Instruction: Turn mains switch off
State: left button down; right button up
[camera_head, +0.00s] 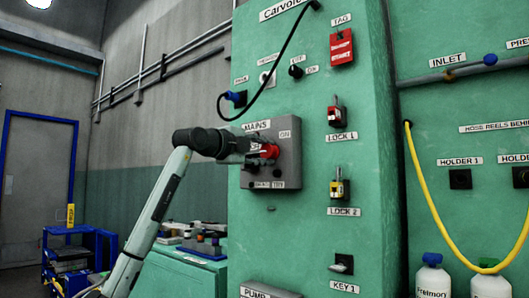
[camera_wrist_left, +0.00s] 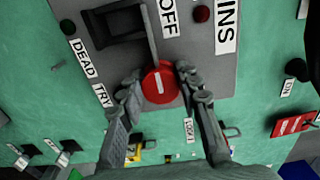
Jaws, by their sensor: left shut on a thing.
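The mains switch is a red round knob (camera_head: 269,152) on a grey box (camera_head: 289,165) labelled MAINS, fixed to the green cabinet. In the left wrist view the red knob (camera_wrist_left: 160,84) carries a short white mark, and an OFF label (camera_wrist_left: 168,17) and a DEAD TRY label (camera_wrist_left: 90,72) show on the box. My left gripper (camera_head: 262,153) reaches the knob from the left. In the left wrist view its fingers (camera_wrist_left: 158,88) lie on either side of the knob, shut on it. The fingers partly hide the knob in the head view. My right gripper is not in view.
A black cable (camera_head: 274,84) loops to a blue plug (camera_head: 235,98) above the box. A red tag (camera_head: 341,47), LOCK 1 (camera_head: 336,114) and LOCK 2 (camera_head: 339,188) padlocks hang to the right. A yellow hose (camera_head: 424,205) hangs farther right.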

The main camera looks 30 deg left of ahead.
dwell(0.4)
pick_arm(q)
jog(key=c, duration=1.1)
grip_release()
jog(key=shift+o, duration=0.2)
jog(key=s, duration=1.2)
jog(key=shift+a, duration=0.45)
